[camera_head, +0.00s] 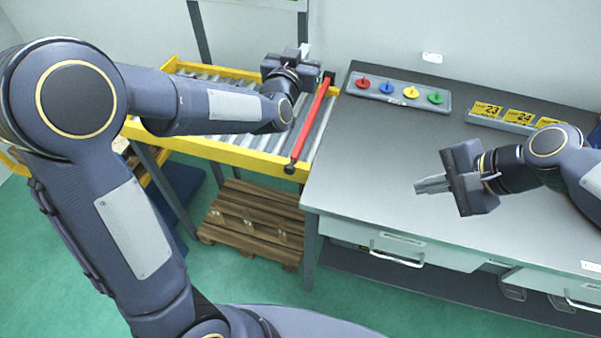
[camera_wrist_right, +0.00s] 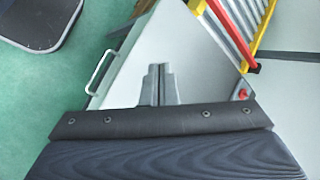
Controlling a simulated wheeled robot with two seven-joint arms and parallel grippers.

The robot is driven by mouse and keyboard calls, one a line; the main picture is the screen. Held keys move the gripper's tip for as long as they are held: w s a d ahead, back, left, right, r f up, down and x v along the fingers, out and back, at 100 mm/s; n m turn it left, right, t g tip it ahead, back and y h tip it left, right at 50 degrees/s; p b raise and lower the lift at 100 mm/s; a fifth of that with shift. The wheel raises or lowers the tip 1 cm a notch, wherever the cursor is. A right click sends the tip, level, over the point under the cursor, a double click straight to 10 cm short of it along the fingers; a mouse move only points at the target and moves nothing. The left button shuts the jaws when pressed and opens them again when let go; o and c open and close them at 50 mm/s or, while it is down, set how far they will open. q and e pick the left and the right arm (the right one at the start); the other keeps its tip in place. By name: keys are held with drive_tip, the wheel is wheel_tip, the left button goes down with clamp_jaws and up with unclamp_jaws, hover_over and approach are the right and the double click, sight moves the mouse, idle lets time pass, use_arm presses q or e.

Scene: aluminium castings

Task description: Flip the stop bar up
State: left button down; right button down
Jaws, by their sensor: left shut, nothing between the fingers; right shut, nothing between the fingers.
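The red stop bar (camera_head: 310,122) lies across the right end of the roller conveyor (camera_head: 228,157), beside the workbench. It has dark ends, and part of it also shows at the top of the right wrist view (camera_wrist_right: 218,25). My left gripper (camera_head: 305,48) is shut and empty near the bar's far end, a little to its left in the picture. I cannot tell whether it touches the bar. My right gripper (camera_head: 418,186) is shut and empty above the workbench; its closed fingers show in the wrist view (camera_wrist_right: 158,70).
The grey workbench (camera_head: 375,150) is mostly clear. A grey strip with coloured knobs (camera_head: 398,92) and yellow number cards (camera_head: 503,115) stand along its back. A wooden pallet (camera_head: 250,218) lies on the green floor below the conveyor.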

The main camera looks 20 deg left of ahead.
drive_tip(key=w+a+f+m+g, duration=0.1)
drive_tip(key=w+a+f+m, duration=0.2)
drive_tip(key=a, duration=0.3)
drive_tip(key=w+a+f+m+g+y, duration=0.1)
drive_tip(key=w+a+f+m, duration=0.2)
drive_tip(key=a, duration=0.4)
drive_tip(key=w+a+f+m+g+y, duration=0.1)
drive_tip(key=w+a+f+m, duration=0.2)
drive_tip(key=w+a+f, duration=0.2)
drive_tip(key=shift+a+f+m+g, duration=0.35)
drive_tip(key=shift+a+f, duration=0.2)
drive_tip(key=shift+a, duration=0.2)
drive_tip(key=x, duration=1)
drive_tip(key=shift+r, duration=1.35)
use_arm(q)
drive_tip(key=c, duration=2.1)
unclamp_jaws()
drive_tip(key=o, duration=1)
drive_tip(key=shift+c, duration=0.2)
